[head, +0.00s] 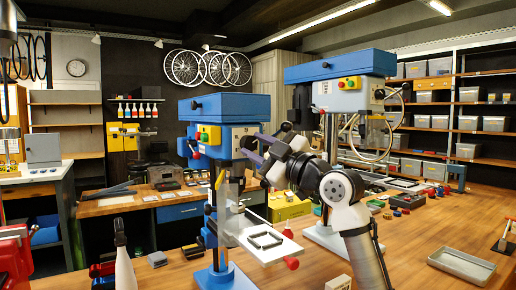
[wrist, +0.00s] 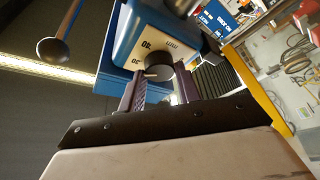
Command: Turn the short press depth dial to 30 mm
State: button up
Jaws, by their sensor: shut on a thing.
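The short press (head: 231,108) is the lower blue drill press, left of the taller one. Its depth dial (wrist: 159,59) is a round dark knob on a cream scale plate (wrist: 146,40) in the wrist view. A small pale pointer shows at the knob's lower left edge. The scale numbers are tilted and too small to read surely. My gripper (wrist: 158,82) has one purple finger on each side of the knob and is shut on it. In the head view my gripper (head: 252,147) reaches the press head's right side and hides the dial.
The taller blue press (head: 340,66) stands close behind my arm on the right. A black ball-ended lever (wrist: 54,48) is left of the dial in the wrist view. A metal tray (head: 461,266) and small boxes lie on the wooden bench (head: 420,235).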

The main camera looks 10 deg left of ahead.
jog(key=o, duration=1)
jog(key=shift+c, duration=0.2)
jog(key=b+v, duration=0.5)
jog(key=v, duration=0.9)
jog(key=shift+a+r, duration=0.1)
jog(key=shift+r, duration=0.05)
